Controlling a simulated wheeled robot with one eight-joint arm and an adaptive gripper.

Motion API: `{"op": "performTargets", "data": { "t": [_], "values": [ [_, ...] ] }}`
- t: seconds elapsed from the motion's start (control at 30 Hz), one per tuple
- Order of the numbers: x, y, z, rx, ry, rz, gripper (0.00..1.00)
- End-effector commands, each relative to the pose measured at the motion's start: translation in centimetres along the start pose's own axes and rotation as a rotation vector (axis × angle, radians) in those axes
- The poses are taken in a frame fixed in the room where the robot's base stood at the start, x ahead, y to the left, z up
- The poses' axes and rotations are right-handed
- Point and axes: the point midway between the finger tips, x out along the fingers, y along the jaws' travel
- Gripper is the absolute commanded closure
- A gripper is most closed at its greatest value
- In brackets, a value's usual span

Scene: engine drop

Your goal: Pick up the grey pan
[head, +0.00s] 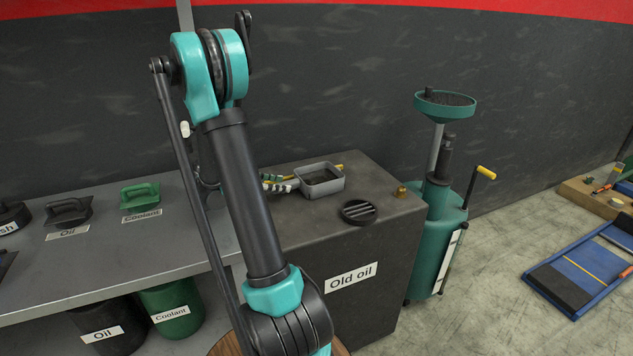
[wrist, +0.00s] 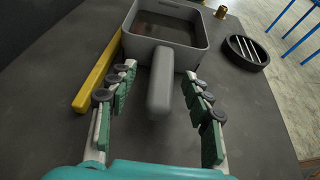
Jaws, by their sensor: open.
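The grey pan (head: 322,181) is a small rectangular tray with dark liquid or a dark bottom, sitting on top of the dark "Old oil" cabinet (head: 385,222). In the wrist view the pan (wrist: 207,53) is at the top, and its grey handle (wrist: 160,82) points toward me. My gripper (wrist: 160,85) is open, its green-padded fingers on either side of the handle with gaps on both sides. In the head view my gripper (head: 280,183) is at the pan's left, partly hidden by my arm.
A yellow bar (wrist: 97,78) lies left of the pan. A round black drain grate (head: 359,212) and a brass fitting (head: 400,191) are on the cabinet top. A grey shelf (head: 130,244) with black and green lids is at left. A green oil drainer (head: 437,235) stands at right.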

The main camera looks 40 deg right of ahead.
Motion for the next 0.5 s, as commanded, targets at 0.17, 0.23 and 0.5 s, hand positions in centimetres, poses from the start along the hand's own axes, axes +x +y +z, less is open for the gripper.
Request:
{"op": "performTargets", "data": {
  "t": [0.17, 0.23, 0.5],
  "values": [
    [2.6, -0.3, 0.2, 0.001, 0.0, -0.004, 0.5],
    [3.6, -0.3, 0.2, 0.001, 0.0, -0.003, 0.5],
    [4.3, -0.3, 0.2, 0.0, 0.0, -0.001, 0.5]
  ]
}}
